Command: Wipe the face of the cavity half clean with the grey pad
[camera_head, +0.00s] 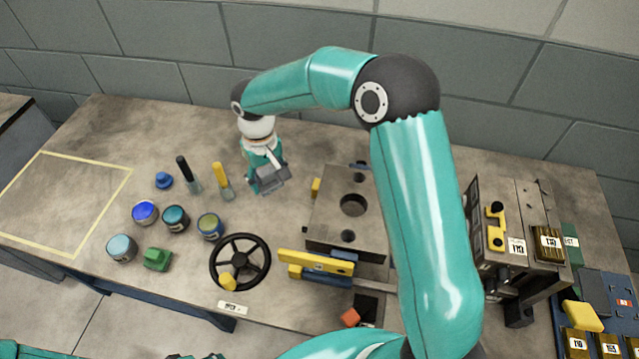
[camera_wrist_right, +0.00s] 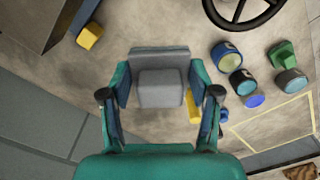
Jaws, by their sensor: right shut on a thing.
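My right gripper (camera_head: 265,172) hangs over the bench left of the steel block. It is shut on the grey pad (camera_head: 273,181). In the right wrist view the pad (camera_wrist_right: 160,88) sits between both fingers of the gripper, with a block-shaped back and a wider flat edge. The cavity half appears to be the steel block (camera_head: 330,211) with a large round hole in the middle and smaller holes. The pad is to its left, apart from it. My arm crosses in front of the block's right side.
Several jars, one of them blue-topped (camera_head: 145,212), and a yellow-capped bottle (camera_head: 222,182) stand left of the gripper. A black handwheel (camera_head: 240,262) and a yellow bar (camera_head: 316,263) lie near the block's front. Another mould assembly (camera_head: 520,225) stands right. A yellow-outlined area (camera_head: 98,163) is empty.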

